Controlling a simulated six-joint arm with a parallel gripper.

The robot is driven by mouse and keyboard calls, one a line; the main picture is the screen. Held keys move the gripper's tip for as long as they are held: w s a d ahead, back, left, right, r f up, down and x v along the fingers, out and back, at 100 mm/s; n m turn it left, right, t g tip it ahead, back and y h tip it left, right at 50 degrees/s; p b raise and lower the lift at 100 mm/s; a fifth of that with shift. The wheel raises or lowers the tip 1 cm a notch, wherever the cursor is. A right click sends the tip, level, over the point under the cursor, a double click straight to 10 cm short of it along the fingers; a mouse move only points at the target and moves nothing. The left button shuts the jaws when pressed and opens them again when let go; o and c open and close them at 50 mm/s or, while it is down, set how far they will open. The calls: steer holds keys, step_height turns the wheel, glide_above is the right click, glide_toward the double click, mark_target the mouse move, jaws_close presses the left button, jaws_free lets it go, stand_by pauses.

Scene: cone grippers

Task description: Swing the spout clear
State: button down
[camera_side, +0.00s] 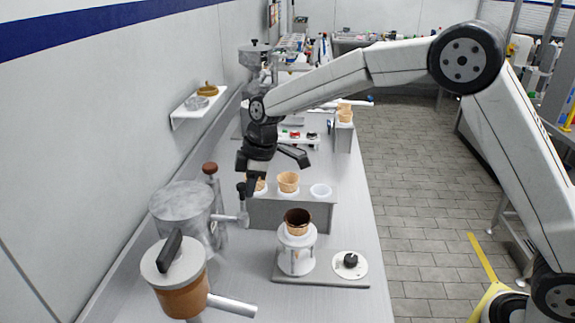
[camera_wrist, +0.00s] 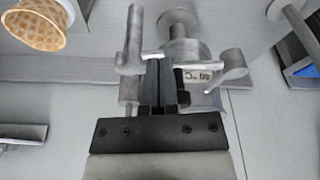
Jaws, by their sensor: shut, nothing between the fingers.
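A grey metal vessel (camera_side: 180,207) stands by the wall at the left of the bench. Its short spout (camera_side: 228,219) points right, with a dark upright handle at its end. My gripper (camera_side: 250,185) points down just above and beside that spout end. In the wrist view my gripper (camera_wrist: 160,65) is shut with nothing held, close among grey metal parts: an upright bar (camera_wrist: 134,38), a crossing arm and a labelled body (camera_wrist: 198,77). I cannot tell whether the fingers touch them.
A dark-filled cone (camera_side: 298,220) sits in a white holder (camera_side: 296,255) in front of my gripper, beside a black knob (camera_side: 350,261). A grey rack (camera_side: 285,213) with wafer cones stands behind. A brown dispenser (camera_side: 180,293) with its own spout is nearest.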

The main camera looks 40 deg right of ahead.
steer(key=shift+w+a+n, duration=0.4)
steer(key=shift+w+a, duration=0.1)
steer(key=shift+a, duration=0.1)
stand_by(0.3)
steer(key=shift+d+r, duration=0.1)
steer(key=s+d+r, duration=0.2)
steer(key=d+r, duration=0.3)
steer(key=r, duration=0.5)
steer(key=shift+d+r, duration=0.3)
steer(key=shift+r, duration=0.1)
